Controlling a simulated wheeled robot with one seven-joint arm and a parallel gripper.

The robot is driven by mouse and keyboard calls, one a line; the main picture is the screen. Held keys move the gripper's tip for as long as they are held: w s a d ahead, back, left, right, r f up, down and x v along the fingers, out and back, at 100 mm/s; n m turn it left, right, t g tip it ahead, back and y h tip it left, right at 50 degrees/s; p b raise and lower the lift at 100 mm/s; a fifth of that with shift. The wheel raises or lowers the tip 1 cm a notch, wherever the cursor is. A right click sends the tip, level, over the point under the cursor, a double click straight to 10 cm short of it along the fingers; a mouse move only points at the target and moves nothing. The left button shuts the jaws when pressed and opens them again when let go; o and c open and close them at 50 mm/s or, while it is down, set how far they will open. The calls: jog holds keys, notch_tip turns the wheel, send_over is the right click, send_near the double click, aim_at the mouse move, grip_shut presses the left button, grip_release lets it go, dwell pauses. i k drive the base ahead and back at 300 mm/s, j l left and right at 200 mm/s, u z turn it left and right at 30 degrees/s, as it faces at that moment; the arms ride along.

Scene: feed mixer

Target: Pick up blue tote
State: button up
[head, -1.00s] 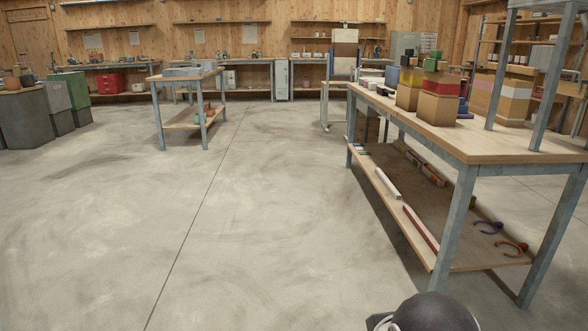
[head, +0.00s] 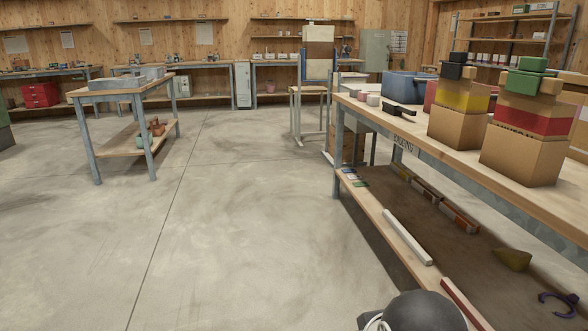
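A rounded dark part of my own arm shows at the bottom edge of the head view. My gripper's fingers are not visible, and nothing of mine is near the tote.
The long workbench (head: 556,197) carries cardboard boxes with a yellow band (head: 460,98) and a red band (head: 535,120). Its lower shelf holds a white bar (head: 407,237) and small items. A smaller table (head: 100,98) stands at left. The concrete floor (head: 220,220) between is clear.

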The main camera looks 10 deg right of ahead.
aim_at(405, 87)
jog(key=i+j+z, duration=0.2)
jog(key=i+z, duration=0.3)
jog(key=i+j+z, duration=0.95)
jog(key=i+j, duration=0.05)
jog(key=j, duration=0.05)
